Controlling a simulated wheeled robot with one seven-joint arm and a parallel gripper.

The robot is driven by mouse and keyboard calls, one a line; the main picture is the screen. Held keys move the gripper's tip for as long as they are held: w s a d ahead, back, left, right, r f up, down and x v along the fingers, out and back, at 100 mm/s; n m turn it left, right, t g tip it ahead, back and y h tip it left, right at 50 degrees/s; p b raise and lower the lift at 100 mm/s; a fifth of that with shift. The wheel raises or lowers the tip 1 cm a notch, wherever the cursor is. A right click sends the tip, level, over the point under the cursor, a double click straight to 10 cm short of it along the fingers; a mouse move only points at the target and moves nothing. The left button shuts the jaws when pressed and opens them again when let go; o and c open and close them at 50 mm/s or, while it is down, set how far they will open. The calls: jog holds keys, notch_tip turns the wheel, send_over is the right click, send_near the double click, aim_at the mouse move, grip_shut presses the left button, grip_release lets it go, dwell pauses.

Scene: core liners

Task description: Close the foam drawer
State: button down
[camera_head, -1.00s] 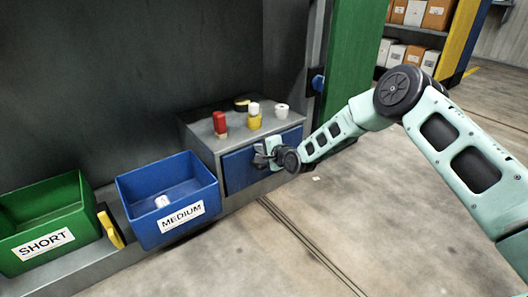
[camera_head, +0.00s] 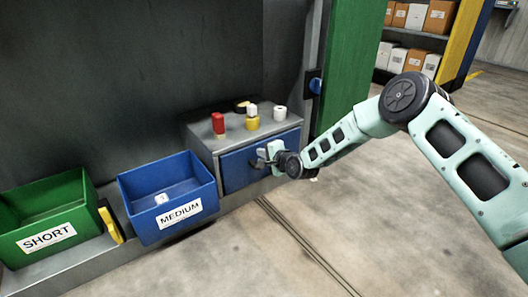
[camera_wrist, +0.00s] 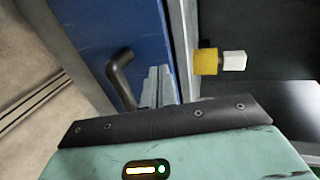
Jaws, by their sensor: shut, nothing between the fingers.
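The drawer has a blue front (camera_head: 238,172) set in a grey cabinet (camera_head: 205,145). The front looks flush or nearly flush with the cabinet; a small gap cannot be ruled out. My gripper (camera_head: 262,157) is at the drawer front, near its middle. In the wrist view, its two grey fingers (camera_wrist: 158,88) are together with nothing between them. They point at the blue front, just right of the black bar handle (camera_wrist: 120,75). I cannot tell whether the fingertips touch the front.
A red item (camera_head: 218,123), a yellow item with a white top (camera_head: 252,123) and a white roll (camera_head: 280,113) stand on the cabinet. A blue MEDIUM bin (camera_head: 140,215) and a green SHORT bin (camera_head: 85,225) stand to the left. The floor in front is clear.

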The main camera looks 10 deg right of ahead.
jog(key=p+v, duration=0.6)
jog(key=v, duration=0.4)
jog(key=s+a+r+n+g+p, duration=0.1)
jog(key=s+a+r+n+g, duration=0.1)
jog(key=s+r+n, duration=0.3)
jog(key=s+a+r+n+g+h+p, duration=0.1)
jog(key=s+a+r+n+g+p, duration=0.15)
jog(key=s+r, duration=0.45)
jog(key=s+a+r+n+g+p, duration=0.1)
jog(key=s+a+r+n+g, duration=0.25)
jog(key=s+r, duration=0.2)
jog(key=s+d+r+n+g+h+p, duration=0.1)
jog(key=s+d+r+n+h+p, duration=0.25)
jog(key=s, duration=0.65)
jog(key=s+d+r+n+g, duration=0.2)
jog(key=s+d+r, duration=0.3)
jog(key=s, duration=0.4)
jog(key=s+d+r+n+g+h+p, duration=0.1)
jog(key=s+d+r+n+h+p, duration=0.15)
jog(key=s+r, duration=0.55)
notch_tip(320, 180, up, 35)
jog(key=s+p, duration=0.1)
jog(key=p, duration=3.5)
jog(key=shift+s+a+n, duration=0.25)
jog(key=shift+a+n, duration=0.05)
jog(key=shift+a, duration=0.05)
